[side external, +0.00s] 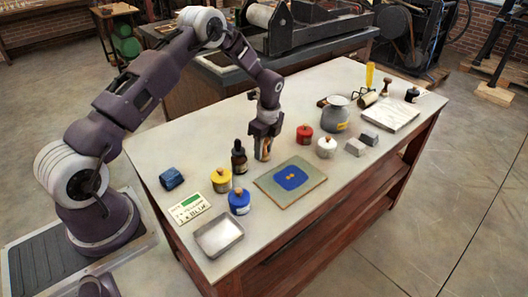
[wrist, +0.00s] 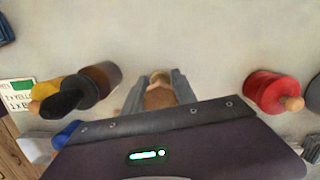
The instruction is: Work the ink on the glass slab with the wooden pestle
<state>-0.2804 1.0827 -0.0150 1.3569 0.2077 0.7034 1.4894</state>
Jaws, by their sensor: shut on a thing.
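My gripper (side external: 264,151) is over the table behind the glass slab, fingers pointing down, shut on the wooden pestle. The pestle (wrist: 159,96) shows as a brown, rounded piece between the two fingers in the wrist view; the gripper body hides its lower part there. In the side view the pestle is low, at or just above the tabletop; I cannot tell if it touches. The glass slab (side external: 281,203) lies flat in front of the gripper. The pestle is apart from the ink.
A dark dropper bottle (side external: 239,158) stands close left of my gripper, with yellow (side external: 221,182) and blue (side external: 239,204) jars nearby. Red (side external: 304,136) and white (side external: 326,148) jars stand right. A metal tray (side external: 218,237) and a card (side external: 190,209) lie at front left.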

